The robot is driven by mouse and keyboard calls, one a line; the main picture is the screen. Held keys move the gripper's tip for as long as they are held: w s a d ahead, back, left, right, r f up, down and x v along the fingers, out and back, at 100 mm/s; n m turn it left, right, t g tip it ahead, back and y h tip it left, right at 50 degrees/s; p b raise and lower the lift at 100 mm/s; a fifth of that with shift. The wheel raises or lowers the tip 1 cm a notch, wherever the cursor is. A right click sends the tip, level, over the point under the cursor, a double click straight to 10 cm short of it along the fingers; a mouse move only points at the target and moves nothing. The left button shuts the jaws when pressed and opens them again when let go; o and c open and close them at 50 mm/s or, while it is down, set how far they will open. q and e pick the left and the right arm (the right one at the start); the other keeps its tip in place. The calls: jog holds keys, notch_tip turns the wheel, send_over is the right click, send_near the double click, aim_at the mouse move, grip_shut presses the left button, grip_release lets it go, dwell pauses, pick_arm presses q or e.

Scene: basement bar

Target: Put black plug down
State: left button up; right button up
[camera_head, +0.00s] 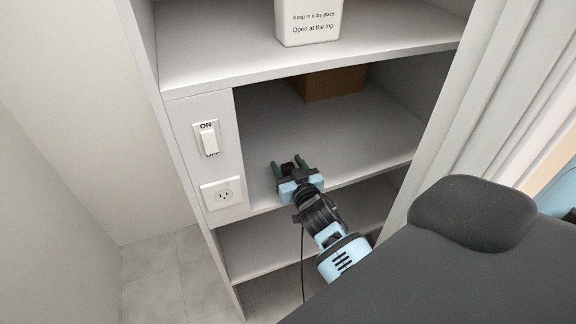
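My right gripper (289,162) reaches over the front part of the middle shelf (350,135). A thin black cord (302,265) hangs down from behind the gripper's wrist, past the shelf's front edge. My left gripper is not in view.
A white ON/OFF switch (208,139) sits above the outlet. A brown box (331,83) stands at the back of the middle shelf. A white container (308,22) with printed text is on the upper shelf. The middle shelf is otherwise mostly clear.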

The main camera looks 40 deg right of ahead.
jog(key=shift+r, duration=0.5)
jog(key=shift+s+r+p, duration=0.15)
jog(key=shift+r+p, duration=0.15)
jog(key=shift+p, duration=0.1)
jog(key=v, duration=1.1)
jog(key=shift+s+f, duration=0.25)
jog(key=shift+s, duration=0.1)
jog(key=shift+f, duration=0.1)
jog(key=s+a+f+n+g+y, duration=0.1)
jog(key=s+a+f+g+y, duration=0.1)
jog(key=s+f, duration=0.5)
jog(key=s+a+f+n+g+y, duration=0.2)
jog(key=s+a+f+g, duration=0.2)
jog(key=s, duration=0.9)
jog(key=s+a+f+n+g+y, duration=0.1)
jog(key=s+a+f+g+y, duration=0.1)
jog(key=s+a+f, duration=0.4)
jog(key=s+f+g, duration=0.1)
jog(key=s+f, duration=0.3)
jog(key=f, duration=0.1)
jog(key=shift+a+n, duration=0.25)
jog(key=shift+n, duration=0.05)
